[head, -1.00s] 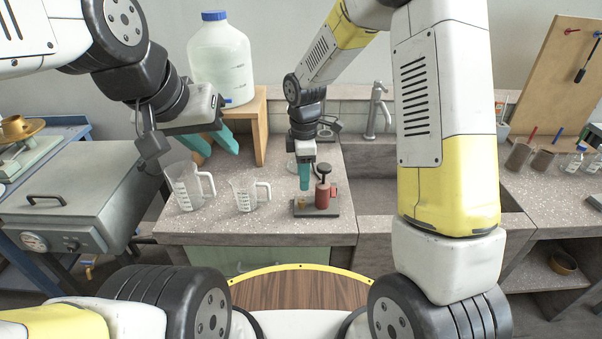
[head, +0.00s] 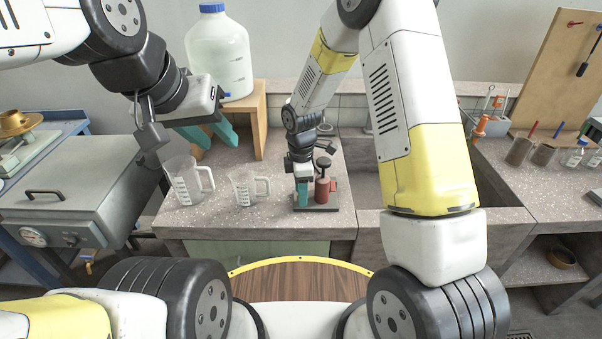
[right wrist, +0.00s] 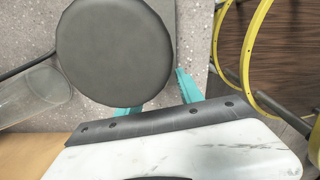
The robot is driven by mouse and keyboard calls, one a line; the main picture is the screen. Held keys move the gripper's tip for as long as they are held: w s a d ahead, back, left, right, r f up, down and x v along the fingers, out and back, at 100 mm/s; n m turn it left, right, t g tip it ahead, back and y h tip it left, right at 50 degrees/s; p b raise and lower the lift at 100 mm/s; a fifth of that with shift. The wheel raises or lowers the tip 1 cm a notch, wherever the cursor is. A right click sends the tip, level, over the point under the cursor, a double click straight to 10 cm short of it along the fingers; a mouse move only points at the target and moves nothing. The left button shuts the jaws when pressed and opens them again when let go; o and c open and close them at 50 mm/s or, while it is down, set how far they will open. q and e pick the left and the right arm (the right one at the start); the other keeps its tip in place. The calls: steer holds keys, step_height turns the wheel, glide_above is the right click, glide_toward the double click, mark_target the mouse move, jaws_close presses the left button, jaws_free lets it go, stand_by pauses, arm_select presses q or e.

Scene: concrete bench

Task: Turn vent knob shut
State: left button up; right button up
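A small fixture stands on the speckled bench, with a dark base plate (head: 330,208), a red cylinder (head: 322,191) and a black round cap (head: 323,163) on top. The cap seems to be the large dark disc (right wrist: 113,50) in the right wrist view. My right gripper (head: 303,194) points down at the plate's left end, beside the red cylinder, and covers the small brass knob there. In the wrist view its teal fingers stand apart, partly behind the disc; the brass knob is hidden. My left gripper (head: 218,142) is open and empty, above the measuring jugs.
Two clear measuring jugs (head: 186,186) (head: 244,189) stand left of the fixture. A large water bottle (head: 220,60) stands on a wooden stand (head: 258,120) behind. A sink (head: 365,190) is to the right. A steel chamber (head: 75,185) is at the left.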

jaws_close()
steer(key=shift+m, duration=0.4)
steer(key=m, duration=0.2)
steer(key=shift+m, duration=2.2)
steer(key=shift+o, duration=0.2)
jaws_free()
